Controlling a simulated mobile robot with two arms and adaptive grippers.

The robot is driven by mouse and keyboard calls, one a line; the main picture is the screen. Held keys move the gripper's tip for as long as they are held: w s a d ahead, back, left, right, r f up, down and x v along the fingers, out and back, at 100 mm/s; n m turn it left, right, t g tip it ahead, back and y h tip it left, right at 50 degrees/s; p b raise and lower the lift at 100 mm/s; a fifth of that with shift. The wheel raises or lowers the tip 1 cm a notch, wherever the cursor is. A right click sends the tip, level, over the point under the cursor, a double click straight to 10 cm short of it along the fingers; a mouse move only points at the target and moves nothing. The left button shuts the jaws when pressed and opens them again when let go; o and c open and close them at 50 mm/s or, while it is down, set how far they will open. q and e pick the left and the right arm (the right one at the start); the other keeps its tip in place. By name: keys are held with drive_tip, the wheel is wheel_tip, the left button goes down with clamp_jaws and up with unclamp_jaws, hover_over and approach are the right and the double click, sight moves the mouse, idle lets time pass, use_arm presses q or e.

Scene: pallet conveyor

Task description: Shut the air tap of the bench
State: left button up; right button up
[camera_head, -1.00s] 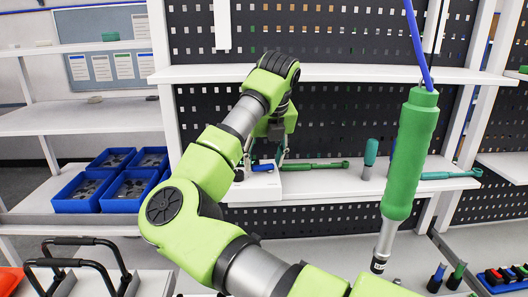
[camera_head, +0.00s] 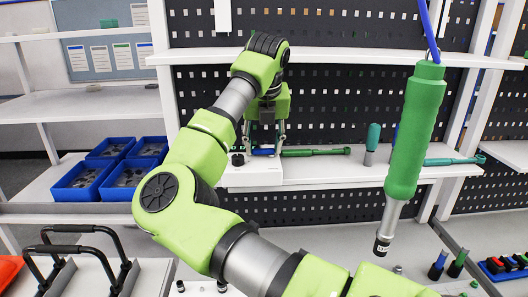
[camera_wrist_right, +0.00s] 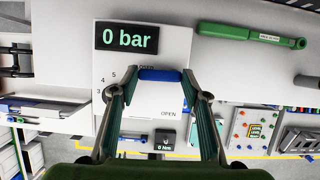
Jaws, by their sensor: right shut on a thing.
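The air tap's blue lever (camera_wrist_right: 160,75) lies crosswise on a white panel (camera_wrist_right: 140,110) in the right wrist view. A display (camera_wrist_right: 127,38) above it reads "0 bar". The word "OPEN" is printed below and right of the lever; a label just above the lever is partly hidden. My right gripper (camera_wrist_right: 161,78) is shut on the lever, with a finger at each end. In the head view my right gripper (camera_head: 265,146) reaches down to the blue lever (camera_head: 263,152) on the bench shelf. My left gripper is not in view.
A green wrench (camera_head: 316,152) lies right of the tap, with an upright green-handled tool (camera_head: 372,143) beyond it. A large green hanging tool (camera_head: 415,130) is in the right foreground. Blue bins (camera_head: 85,181) stand at left. A perforated back panel (camera_head: 340,100) rises behind the shelf.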

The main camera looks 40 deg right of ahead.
drive_tip(key=shift+m, duration=0.3)
drive_tip(key=o, duration=0.8)
drive_tip(key=shift+o, duration=0.2)
